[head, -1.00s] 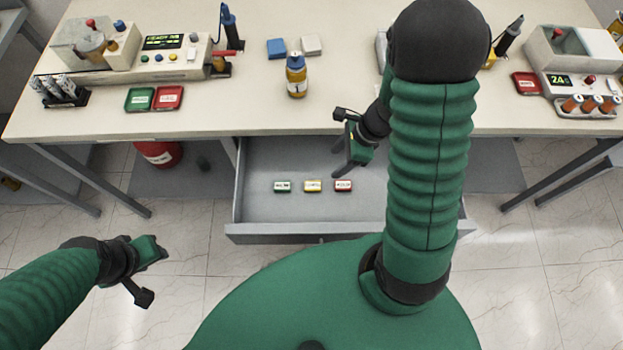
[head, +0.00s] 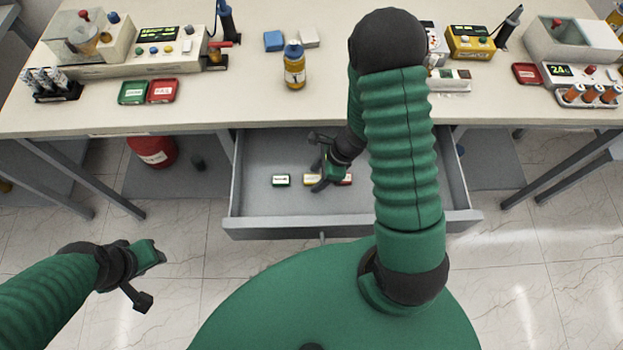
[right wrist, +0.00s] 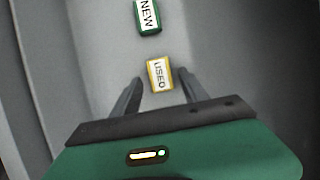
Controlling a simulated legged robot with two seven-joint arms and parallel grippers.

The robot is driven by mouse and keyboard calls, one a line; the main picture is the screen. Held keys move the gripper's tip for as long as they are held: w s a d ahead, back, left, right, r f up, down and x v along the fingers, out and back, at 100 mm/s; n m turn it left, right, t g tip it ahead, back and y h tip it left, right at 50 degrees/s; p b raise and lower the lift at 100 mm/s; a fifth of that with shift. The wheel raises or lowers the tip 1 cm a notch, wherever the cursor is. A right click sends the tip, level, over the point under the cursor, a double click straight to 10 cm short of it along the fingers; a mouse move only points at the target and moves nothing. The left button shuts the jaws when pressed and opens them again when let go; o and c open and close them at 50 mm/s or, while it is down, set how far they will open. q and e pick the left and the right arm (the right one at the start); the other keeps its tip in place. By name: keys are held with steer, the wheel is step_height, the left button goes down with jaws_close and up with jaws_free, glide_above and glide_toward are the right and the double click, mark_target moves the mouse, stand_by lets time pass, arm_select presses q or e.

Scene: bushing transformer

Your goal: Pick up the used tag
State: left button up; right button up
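The yellow-edged tag marked USED (right wrist: 159,75) lies flat on the floor of the open drawer. In the head view the used tag (head: 309,179) is partly covered by my right gripper (head: 322,175). In the right wrist view my right gripper (right wrist: 161,80) is open, with its fingertips on either side of the used tag and gaps showing. I cannot tell how far above the drawer floor the fingertips are. My left gripper (head: 148,276) is open and empty at the lower left, away from the drawer.
A green tag marked NEW (head: 281,180) lies left of the used tag. A red tag (head: 346,180) lies right of it, mostly hidden by my right gripper. Walls of the grey drawer (head: 235,190) surround the tags. The table (head: 215,115) overhangs the drawer's back.

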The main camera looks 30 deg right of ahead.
steer(key=shift+w, duration=0.1)
steer(key=c, duration=0.5)
steer(key=shift+d, duration=0.25)
jaws_close()
